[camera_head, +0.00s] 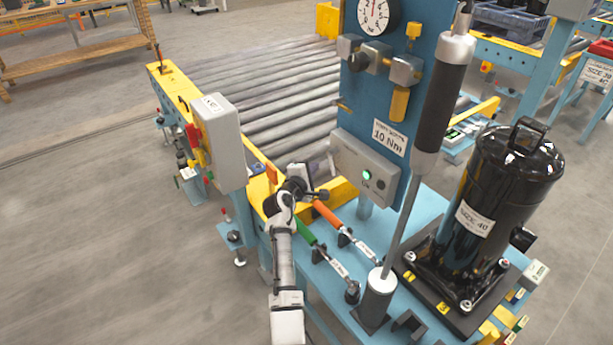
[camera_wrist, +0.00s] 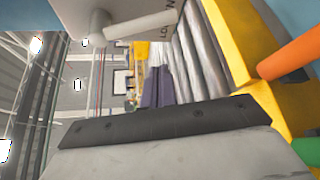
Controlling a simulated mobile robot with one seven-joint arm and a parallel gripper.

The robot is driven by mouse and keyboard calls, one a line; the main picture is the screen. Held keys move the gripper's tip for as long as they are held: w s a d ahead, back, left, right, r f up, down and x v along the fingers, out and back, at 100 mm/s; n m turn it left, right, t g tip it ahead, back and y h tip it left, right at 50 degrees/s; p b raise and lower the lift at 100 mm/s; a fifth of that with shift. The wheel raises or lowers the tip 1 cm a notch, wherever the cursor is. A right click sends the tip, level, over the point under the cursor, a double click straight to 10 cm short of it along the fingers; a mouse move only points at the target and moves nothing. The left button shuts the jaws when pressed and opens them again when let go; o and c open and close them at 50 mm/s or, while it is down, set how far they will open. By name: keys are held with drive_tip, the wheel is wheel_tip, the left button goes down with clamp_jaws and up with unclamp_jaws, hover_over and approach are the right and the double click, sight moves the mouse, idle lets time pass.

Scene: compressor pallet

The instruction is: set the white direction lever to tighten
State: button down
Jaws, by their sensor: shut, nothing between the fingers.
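In the wrist view the white direction lever (camera_wrist: 140,26) is a pale bar reaching right from a round pivot under a light grey box (camera_wrist: 72,16). Part of a printed label, beginning "LO", shows beside it. In the head view the lever cannot be made out; my gripper and wrist are near the left end of the grey control box (camera_head: 364,166) with a lit green button. My gripper (camera_head: 311,193) is shut and empty. In the wrist view its dark finger edge (camera_wrist: 165,121) lies below the lever, with a visible gap in the picture.
An orange-handled tool (camera_head: 327,214) and a green-handled one (camera_head: 304,233) lie just right of my arm. A black-gripped tool (camera_head: 443,95) stands upright before the blue panel (camera_head: 352,110). A black compressor (camera_head: 505,180) stands at right. Rollers (camera_head: 270,90) lie behind.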

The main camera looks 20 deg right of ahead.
drive_tip(key=shift+s+d+r+p, duration=0.35)
drive_tip(key=shift+s+d+p, duration=0.1)
drive_tip(key=shift+s+d, duration=0.2)
drive_tip(key=shift+s+d+r+p, duration=0.3)
drive_tip(key=shift+s+d+p, duration=0.1)
drive_tip(key=shift+s+d, duration=0.25)
drive_tip(key=shift+s+r+p, duration=0.1)
drive_tip(key=shift+p, duration=0.75)
